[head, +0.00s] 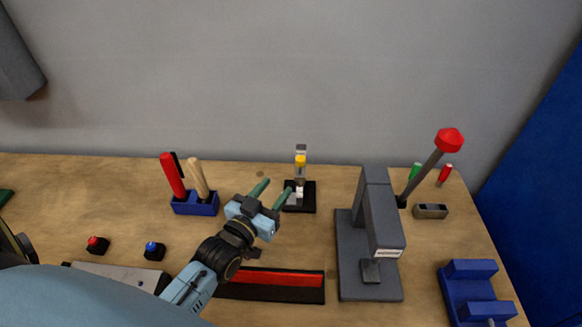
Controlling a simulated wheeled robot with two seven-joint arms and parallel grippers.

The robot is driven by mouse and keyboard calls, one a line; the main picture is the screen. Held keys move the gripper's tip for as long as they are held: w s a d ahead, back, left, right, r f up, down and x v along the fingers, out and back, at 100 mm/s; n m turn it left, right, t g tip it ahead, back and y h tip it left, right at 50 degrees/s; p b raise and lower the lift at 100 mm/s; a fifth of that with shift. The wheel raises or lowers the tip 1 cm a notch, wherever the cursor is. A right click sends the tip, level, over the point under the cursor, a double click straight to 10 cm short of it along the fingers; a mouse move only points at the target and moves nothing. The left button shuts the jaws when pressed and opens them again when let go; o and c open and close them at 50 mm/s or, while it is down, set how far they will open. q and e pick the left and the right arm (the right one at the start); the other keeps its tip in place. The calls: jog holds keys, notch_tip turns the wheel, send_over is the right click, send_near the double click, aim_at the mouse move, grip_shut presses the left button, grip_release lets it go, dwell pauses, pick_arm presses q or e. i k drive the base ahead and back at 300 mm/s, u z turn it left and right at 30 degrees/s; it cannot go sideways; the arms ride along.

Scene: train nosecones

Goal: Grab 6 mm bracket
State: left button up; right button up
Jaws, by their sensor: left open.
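My left gripper (274,191) reaches up from the bottom left over the middle of the table. Its two green fingers are spread apart with nothing between them. The right finger's tip lies just left of a small black stand (307,206) in the picture and overlaps its edge. The stand carries an upright grey and yellow part (300,161) and small pale pieces. No label reading 6 mm is legible, so I cannot tell which thing is the bracket. My right gripper does not show.
A blue holder (195,207) with red and wooden handles stands left of the gripper. A grey press (371,252) with a red-knobbed lever (449,140) stands right. A small metal block (430,211), a blue fixture (472,290) and a black-red tray (275,294) lie nearby. Bare wood shows at the left.

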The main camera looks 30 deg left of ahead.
aim_at(291, 196)
jog(key=z, duration=0.05)
jog(key=k, duration=1.5)
jog(key=u, duration=0.05)
